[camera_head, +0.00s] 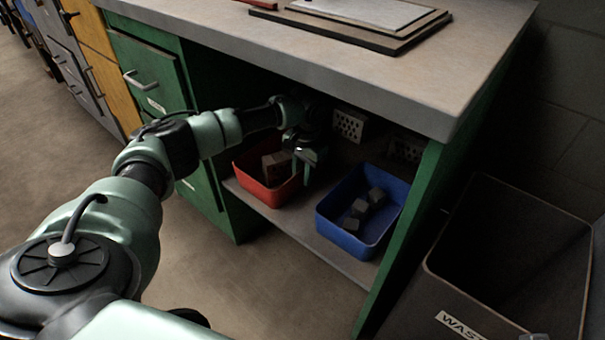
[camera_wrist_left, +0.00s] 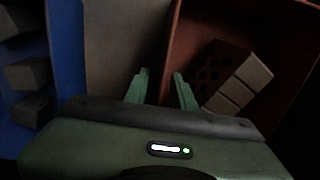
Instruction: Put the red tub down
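The red tub (camera_head: 258,194) sits on the shelf under the workbench, at the shelf's left end by the green drawers. A hollow brick with holes (camera_wrist_left: 232,78) lies in it; the brick also shows in the head view (camera_head: 274,166). My left gripper (camera_head: 311,170) is at the tub's right-hand wall. In the left wrist view its two fingers (camera_wrist_left: 161,82) stand apart, one on each side of that wall, with a gap between the wall and the outer finger. The tub's underside is hidden.
A blue tub (camera_head: 340,235) with several grey blocks stands to the right on the same shelf (camera_head: 300,229), with a bare strip between the tubs. The benchtop (camera_head: 300,50) overhangs the shelf. A dark waste bin (camera_head: 450,285) stands at the right.

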